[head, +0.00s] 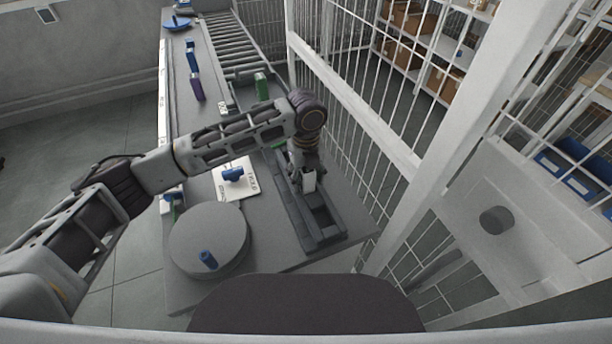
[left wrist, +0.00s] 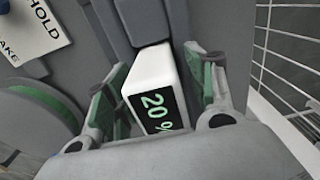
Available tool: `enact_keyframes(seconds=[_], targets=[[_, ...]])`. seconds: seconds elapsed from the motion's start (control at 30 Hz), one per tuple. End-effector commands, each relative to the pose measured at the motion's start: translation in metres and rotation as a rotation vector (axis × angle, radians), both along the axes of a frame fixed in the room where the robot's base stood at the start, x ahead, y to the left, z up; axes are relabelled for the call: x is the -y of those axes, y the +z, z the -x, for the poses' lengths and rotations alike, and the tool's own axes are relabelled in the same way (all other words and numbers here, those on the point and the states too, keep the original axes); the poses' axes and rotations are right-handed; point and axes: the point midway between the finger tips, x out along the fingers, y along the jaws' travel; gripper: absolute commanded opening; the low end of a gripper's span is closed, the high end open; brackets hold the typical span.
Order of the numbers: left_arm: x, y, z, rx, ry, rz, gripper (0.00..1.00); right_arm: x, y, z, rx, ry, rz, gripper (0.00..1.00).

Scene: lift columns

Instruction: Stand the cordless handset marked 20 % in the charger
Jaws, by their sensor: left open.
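The handset marked 20 % (left wrist: 150,80) is white with a black display and green figures. It stands between the fingers of my left gripper (left wrist: 155,88), which is open around it, with a gap visible at least on the left. In the head view the gripper (head: 306,180) points down over a long dark grey slotted fixture (head: 325,232). This may be the charger, but I cannot tell for sure. The handset's lower part is hidden, so I cannot tell what it stands in. My right gripper is not in view.
A white card (head: 247,190) with a blue item (head: 233,174) lies left of the fixture. A green block (head: 261,86) stands farther back. A wire fence (head: 345,100) runs close on the right.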

Motion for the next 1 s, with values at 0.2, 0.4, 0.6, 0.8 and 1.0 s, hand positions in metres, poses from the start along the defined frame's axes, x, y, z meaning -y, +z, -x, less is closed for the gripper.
enact_keyframes(seconds=[0.2, 0.4, 0.6, 0.8, 1.0], targets=[[0.0, 0.003, 0.0, 0.001, 0.0, 0.001, 0.55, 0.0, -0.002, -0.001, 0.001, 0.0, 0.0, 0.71], [0.0, 0.017, 0.0, 0.002, -0.001, 0.001, 0.55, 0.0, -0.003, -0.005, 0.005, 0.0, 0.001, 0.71], [0.001, 0.044, 0.0, 0.002, -0.002, 0.001, 0.55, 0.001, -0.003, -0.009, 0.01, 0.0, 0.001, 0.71], [0.001, 0.074, 0.0, 0.002, 0.0, 0.001, 0.55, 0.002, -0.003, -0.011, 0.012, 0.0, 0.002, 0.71], [0.001, 0.103, 0.0, 0.002, 0.0, 0.001, 0.55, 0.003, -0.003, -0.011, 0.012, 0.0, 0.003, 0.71]])
